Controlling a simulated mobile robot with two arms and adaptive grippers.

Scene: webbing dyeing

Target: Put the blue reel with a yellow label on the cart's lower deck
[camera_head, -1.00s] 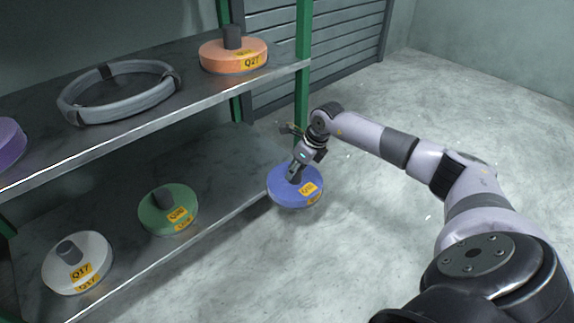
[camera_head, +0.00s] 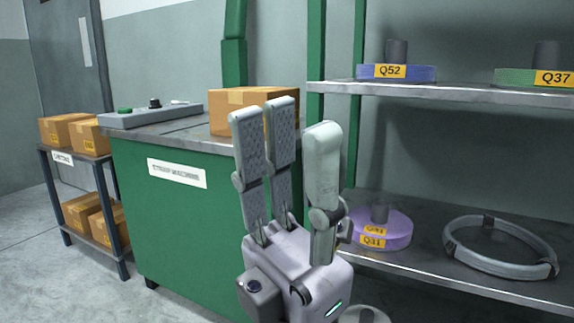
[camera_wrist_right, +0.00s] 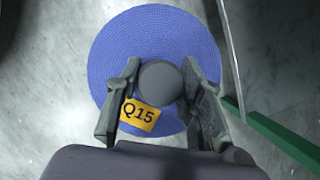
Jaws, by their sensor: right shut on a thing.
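A blue reel with a yellow label reading Q15 (camera_wrist_right: 112,45) shows in the right wrist view. My right gripper (camera_wrist_right: 160,72) is shut on its grey central hub, one finger on each side. The right gripper is out of the head view. My left gripper (camera_head: 285,125) stands upright in the middle of the head view, open and empty, its fingers apart. I cannot identify a cart with certainty in these views.
A two-level stand (camera_head: 75,153) with cartons is at far left. A green cabinet (camera_head: 190,235) carries a control box (camera_head: 150,115) and carton (camera_head: 225,112). The right shelves hold another blue reel, Q52 (camera_head: 420,73), green reel Q37 (camera_head: 510,77), purple reel Q31 (camera_head: 395,230) and a grey ring (camera_head: 500,262).

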